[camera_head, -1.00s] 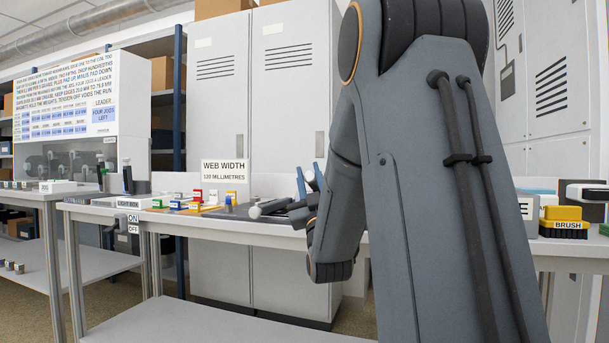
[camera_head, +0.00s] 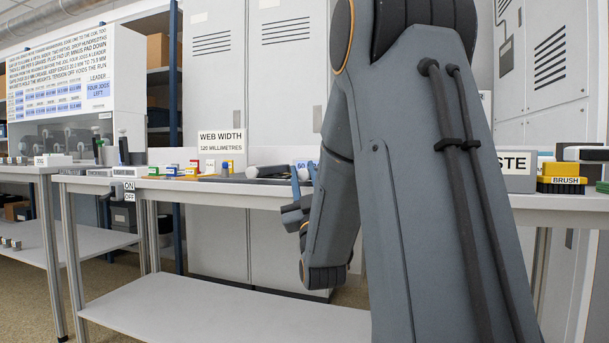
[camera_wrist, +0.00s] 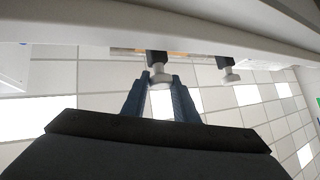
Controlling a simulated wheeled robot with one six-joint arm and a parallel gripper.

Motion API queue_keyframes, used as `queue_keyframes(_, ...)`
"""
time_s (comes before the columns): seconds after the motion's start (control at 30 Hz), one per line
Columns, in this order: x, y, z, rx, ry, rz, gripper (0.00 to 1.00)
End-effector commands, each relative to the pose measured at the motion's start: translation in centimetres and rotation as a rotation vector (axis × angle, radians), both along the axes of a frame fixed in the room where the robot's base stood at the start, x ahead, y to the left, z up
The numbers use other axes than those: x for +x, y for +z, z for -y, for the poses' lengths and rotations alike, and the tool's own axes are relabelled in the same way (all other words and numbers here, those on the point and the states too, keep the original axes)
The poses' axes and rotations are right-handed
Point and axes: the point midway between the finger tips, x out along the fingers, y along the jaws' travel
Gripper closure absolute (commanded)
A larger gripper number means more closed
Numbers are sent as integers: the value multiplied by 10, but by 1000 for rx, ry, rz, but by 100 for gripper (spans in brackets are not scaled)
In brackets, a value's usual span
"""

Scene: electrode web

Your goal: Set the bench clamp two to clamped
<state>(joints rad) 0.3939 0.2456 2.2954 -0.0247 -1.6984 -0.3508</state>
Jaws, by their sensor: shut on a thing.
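Two bench clamps show under the bench edge in the wrist view, each a dark body with a pale round knob. The middle clamp (camera_wrist: 157,66) has its knob between the blue fingers of my gripper (camera_wrist: 161,82), which are shut on it. The other clamp (camera_wrist: 228,71) stands free to the right. No number is readable on either, so I cannot tell which is two. In the head view my gripper (camera_head: 297,201) is at the bench's front edge, partly behind my arm.
The bench (camera_head: 210,192) carries a WEB WIDTH sign (camera_head: 222,141), several small coloured blocks and a dark roller-like tool. A brush (camera_head: 562,184) lies at right. The lower shelf (camera_head: 220,305) is bare.

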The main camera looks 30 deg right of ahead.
Motion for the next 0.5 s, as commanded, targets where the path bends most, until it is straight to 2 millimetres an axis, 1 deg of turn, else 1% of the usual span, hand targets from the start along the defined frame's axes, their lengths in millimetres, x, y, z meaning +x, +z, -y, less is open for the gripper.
queue_keyframes(0.03, 1, -9, -1, 7, 3, -19, 100)
queue_keyframes(0.27, 2, -10, -2, 7, 6, -22, 100)
queue_keyframes(0.3, 2, -11, -2, 7, 6, -24, 67)
queue_keyframes(0.37, 2, -10, -1, 7, 5, -22, 57)
queue_keyframes(0.4, 2, -10, 0, 7, 4, -22, 55)
queue_keyframes(0.5, 1, -9, 2, 7, -1, -19, 55)
